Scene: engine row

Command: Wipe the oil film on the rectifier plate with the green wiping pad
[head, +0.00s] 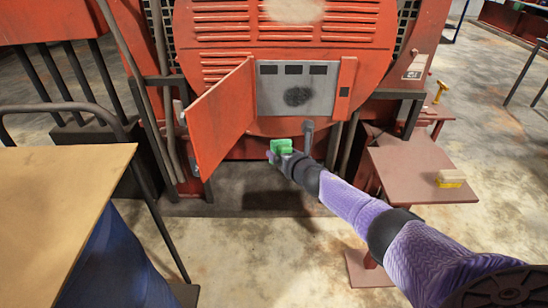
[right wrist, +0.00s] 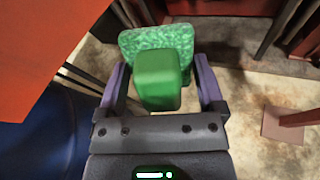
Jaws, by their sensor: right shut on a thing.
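The rectifier plate (head: 275,91) is a grey panel in the opening of the red machine, with several dark slots along its top. The oil film (head: 298,96) is a dark smudge on its lower right part. My right gripper (head: 283,153) is shut on the green wiping pad (head: 282,145), below and in front of the plate and apart from it. In the right wrist view, the pad (right wrist: 158,80) has a block handle between the two fingers (right wrist: 160,85) and a wider textured face beyond. My left gripper is not in view.
An open red door (head: 222,120) hangs left of the plate. A brownish side table (head: 410,170) at right holds a yellow-and-white brush or block (head: 450,179). A wooden tabletop (head: 60,190) stands at left.

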